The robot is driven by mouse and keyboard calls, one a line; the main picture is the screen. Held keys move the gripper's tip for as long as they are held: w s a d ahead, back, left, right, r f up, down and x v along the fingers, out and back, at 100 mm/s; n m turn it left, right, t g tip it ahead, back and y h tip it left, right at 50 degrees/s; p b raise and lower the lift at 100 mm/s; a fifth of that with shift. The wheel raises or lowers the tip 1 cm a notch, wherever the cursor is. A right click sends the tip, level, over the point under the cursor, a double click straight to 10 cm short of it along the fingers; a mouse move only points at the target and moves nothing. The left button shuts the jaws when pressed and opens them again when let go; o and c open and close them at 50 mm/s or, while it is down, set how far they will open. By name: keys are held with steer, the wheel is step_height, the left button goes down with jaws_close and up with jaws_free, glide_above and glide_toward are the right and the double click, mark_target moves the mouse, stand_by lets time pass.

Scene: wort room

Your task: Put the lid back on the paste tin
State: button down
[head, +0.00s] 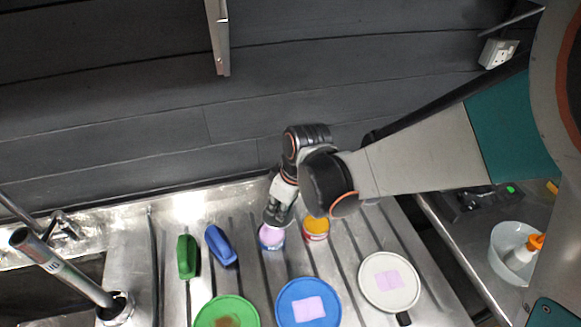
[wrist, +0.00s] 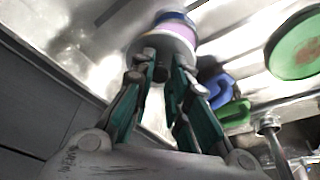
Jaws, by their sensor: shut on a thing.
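My gripper (head: 282,200) points down over the drainboard. In the wrist view its fingers (wrist: 160,76) are shut on the dark knob of a grey round lid (wrist: 158,46), also seen in the head view (head: 276,214). Just beyond the lid is a small tin with lavender paste (wrist: 175,31) and a blue rim; in the head view this tin (head: 271,238) stands upright below the gripper. The lid covers part of its opening from view. Whether lid and tin touch, I cannot tell.
A tin with orange contents (head: 316,228) stands close right of the lavender one. A blue brush-like object (head: 221,246) and a green one (head: 187,257) lie left. Green (head: 249,309), blue (head: 331,313) and white (head: 411,296) round plates lie in front. The wall (head: 120,120) is behind.

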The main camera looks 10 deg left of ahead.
mark_target(273, 219)
steer(key=shift+s+a+r+n, duration=0.15)
steer(key=shift+s+a, duration=0.15)
steer(key=shift+s, duration=0.1)
steer(key=shift+s+a+r+n, duration=0.1)
steer(key=shift+s+a+n, duration=0.05)
steer(key=shift+s+a, duration=0.2)
steer(key=shift+s+a+f, duration=0.1)
steer(key=shift+a, duration=0.15)
steer(key=shift+f+b, duration=1.5)
steer(key=shift+f, duration=0.65)
steer(key=shift+f+b, duration=0.85)
steer(key=shift+f, duration=0.15)
steer(key=shift+f+b, duration=0.2)
steer(key=shift+b, duration=0.3)
steer(key=c, duration=1.5)
jaws_free()
